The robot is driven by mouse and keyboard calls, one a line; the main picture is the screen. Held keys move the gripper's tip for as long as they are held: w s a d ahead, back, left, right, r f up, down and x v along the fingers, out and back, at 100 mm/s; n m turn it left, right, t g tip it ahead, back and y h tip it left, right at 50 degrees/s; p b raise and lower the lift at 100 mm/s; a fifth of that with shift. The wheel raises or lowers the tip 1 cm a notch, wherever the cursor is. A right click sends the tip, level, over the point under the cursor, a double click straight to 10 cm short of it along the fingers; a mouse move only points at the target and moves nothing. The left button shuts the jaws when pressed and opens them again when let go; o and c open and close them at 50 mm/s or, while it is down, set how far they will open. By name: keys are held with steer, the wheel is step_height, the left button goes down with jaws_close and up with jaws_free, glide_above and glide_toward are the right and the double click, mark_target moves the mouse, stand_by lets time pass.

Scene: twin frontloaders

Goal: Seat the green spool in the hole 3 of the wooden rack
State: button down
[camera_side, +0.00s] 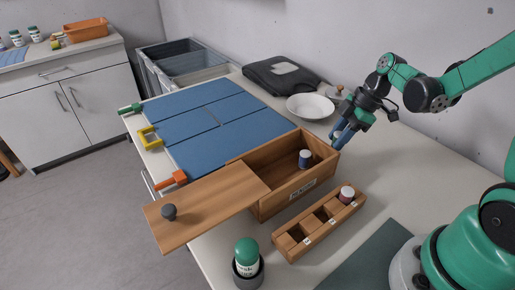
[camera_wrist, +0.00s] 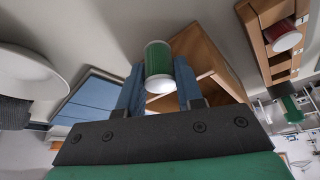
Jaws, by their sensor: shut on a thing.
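My gripper (camera_side: 343,138) is shut on the green spool (camera_wrist: 158,62), which has pale end caps and sits between the blue fingers in the wrist view. In the side view the fingers mostly hide the spool. My gripper is in the air near the far right end of the wooden box, apart from the rack. The wooden rack (camera_side: 289,245) stands on the table in front of the box. A dark red spool (camera_side: 346,195) sits in its far right hole; the other two holes look empty. The number tags are too small to read. The rack also shows in the wrist view (camera_wrist: 262,52).
The wooden box (camera_side: 268,205) holds a blue spool (camera_side: 305,160); its lid (camera_side: 215,203) with a dark knob covers the left part. A green-topped bottle (camera_side: 246,252) stands in a dark cup. A white bowl (camera_side: 310,106) and blue panels (camera_side: 215,120) lie behind.

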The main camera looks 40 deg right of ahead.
steer(key=shift+f, duration=2)
steer(key=c, duration=0.9)
jaws_free()
steer(key=shift+f, duration=0.1)
steer(key=shift+o, duration=0.2)
steer(key=v, duration=1.2)
steer(key=a+m+t+h, duration=0.1)
steer(key=a+m, duration=0.2)
steer(key=a, duration=0.1)
steer(key=a+r+m+t+h, duration=0.1)
steer(key=a+m, duration=0.3)
steer(key=a+r+m+t+h, duration=0.1)
steer(key=a+m+t, duration=0.1)
steer(key=a+m, duration=0.1)
steer(key=shift+s+a+h, duration=0.3)
steer(key=shift+a+h, duration=0.1)
steer(key=shift+a, duration=0.1)
steer(key=shift+o, duration=0.3)
steer(key=shift+a+m+t, duration=0.25)
steer(key=shift+m+t, duration=0.05)
steer(key=shift+m, duration=0.3)
